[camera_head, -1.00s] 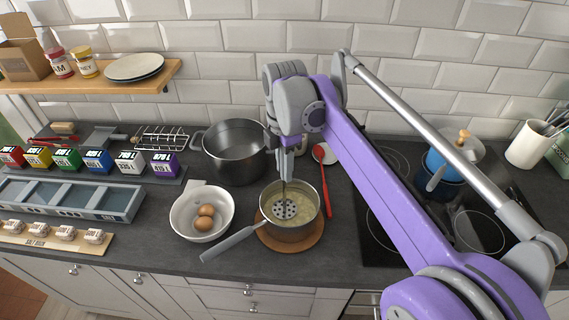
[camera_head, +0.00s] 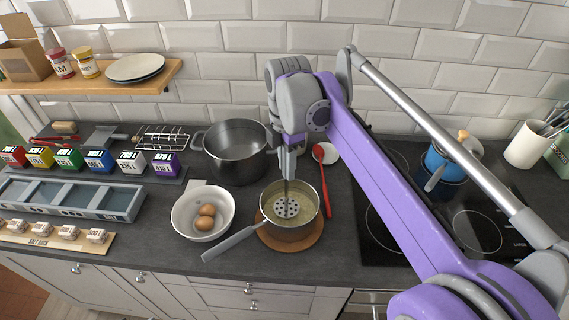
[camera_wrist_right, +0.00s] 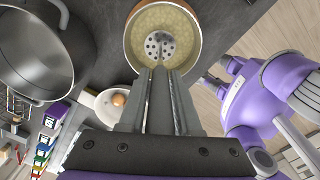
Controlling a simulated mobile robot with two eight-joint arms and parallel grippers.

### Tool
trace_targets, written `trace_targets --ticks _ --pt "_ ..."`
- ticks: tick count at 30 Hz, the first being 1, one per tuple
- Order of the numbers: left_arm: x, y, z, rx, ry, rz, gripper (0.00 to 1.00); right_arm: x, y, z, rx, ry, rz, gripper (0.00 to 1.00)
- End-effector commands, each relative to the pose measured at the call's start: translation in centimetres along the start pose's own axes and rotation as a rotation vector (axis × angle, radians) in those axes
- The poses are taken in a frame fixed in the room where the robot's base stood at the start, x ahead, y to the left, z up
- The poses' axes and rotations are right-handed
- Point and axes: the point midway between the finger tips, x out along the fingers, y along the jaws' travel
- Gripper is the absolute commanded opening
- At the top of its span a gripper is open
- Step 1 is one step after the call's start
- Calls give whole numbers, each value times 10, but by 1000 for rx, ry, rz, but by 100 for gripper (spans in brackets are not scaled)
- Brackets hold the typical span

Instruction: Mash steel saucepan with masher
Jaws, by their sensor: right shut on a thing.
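The steel saucepan (camera_head: 312,226) sits on a round wooden board on the worktop, its grey handle pointing to the lower left. It holds a pale yellowish food; it also shows in the right wrist view (camera_wrist_right: 196,30). The masher (camera_head: 287,209) has a round perforated head, which is inside the pan at the food; whether it presses into the food I cannot tell. My right gripper (camera_head: 288,160) is above the pan, shut on the masher's upper part, which the fingers hide. The masher head shows beyond the fingers in the right wrist view (camera_wrist_right: 159,45). My left gripper is not in view.
A large grey pot (camera_head: 236,150) stands behind the pan. A white bowl with eggs (camera_head: 185,226) is to its left. A red spoon (camera_head: 325,190) lies close on the right, before the black hob (camera_head: 380,235). A blue pot (camera_head: 440,165) stands on the hob.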

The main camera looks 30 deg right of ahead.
Motion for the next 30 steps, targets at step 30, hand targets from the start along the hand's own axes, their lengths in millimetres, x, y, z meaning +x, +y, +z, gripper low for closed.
trace_targets --ticks 30 --pt "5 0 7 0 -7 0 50 15 -14 0 0 0 1 0"
